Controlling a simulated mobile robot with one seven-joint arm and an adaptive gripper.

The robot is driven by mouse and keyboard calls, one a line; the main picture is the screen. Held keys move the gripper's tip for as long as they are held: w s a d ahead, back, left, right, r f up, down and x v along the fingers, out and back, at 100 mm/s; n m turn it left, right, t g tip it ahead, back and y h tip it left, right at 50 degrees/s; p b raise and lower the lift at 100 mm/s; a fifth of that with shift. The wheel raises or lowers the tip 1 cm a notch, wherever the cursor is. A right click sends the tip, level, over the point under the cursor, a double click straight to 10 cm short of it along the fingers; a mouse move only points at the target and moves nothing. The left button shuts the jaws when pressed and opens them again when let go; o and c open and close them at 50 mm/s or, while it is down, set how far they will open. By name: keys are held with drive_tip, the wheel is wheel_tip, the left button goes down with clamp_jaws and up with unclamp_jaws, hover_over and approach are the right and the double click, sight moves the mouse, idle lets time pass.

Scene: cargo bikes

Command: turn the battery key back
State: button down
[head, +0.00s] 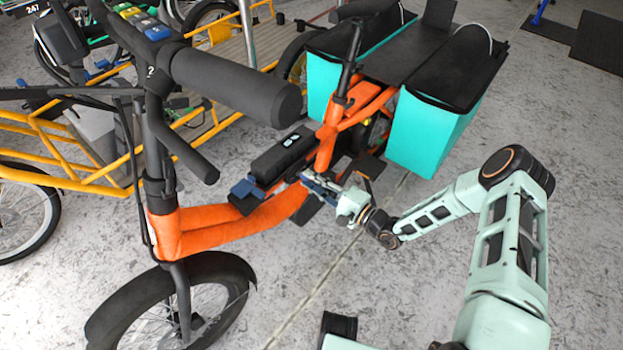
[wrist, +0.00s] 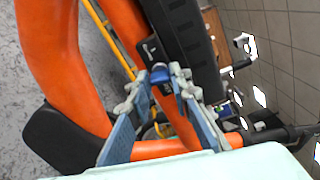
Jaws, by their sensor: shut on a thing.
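The orange cargo bike (head: 215,225) carries a black battery (head: 283,154) along its frame. In the wrist view the battery (wrist: 190,35) lies beside the orange tubes. A blue key (wrist: 160,75) stands at the lock on a dark housing, with small white marks just above it. My gripper (wrist: 162,78) is shut on the key, one fingertip on each side. In the head view my gripper (head: 308,180) reaches the bike's frame from the right, just below the battery. The key is hidden there. The exact angle of the key is hard to tell.
Teal panniers (head: 425,130) with black tops hang at the bike's rear, close above my arm. The black handlebar grip (head: 235,85) crosses the near side. A yellow-framed bike (head: 75,160) stands at left. The grey floor at right is mostly clear.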

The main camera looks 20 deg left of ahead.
drive_tip(key=shift+n+p, duration=0.3)
drive_tip(key=shift+n, duration=0.8)
drive_tip(key=c, duration=1.8)
unclamp_jaws()
drive_tip(key=shift+o, duration=0.2)
drive_tip(key=v, duration=1.2)
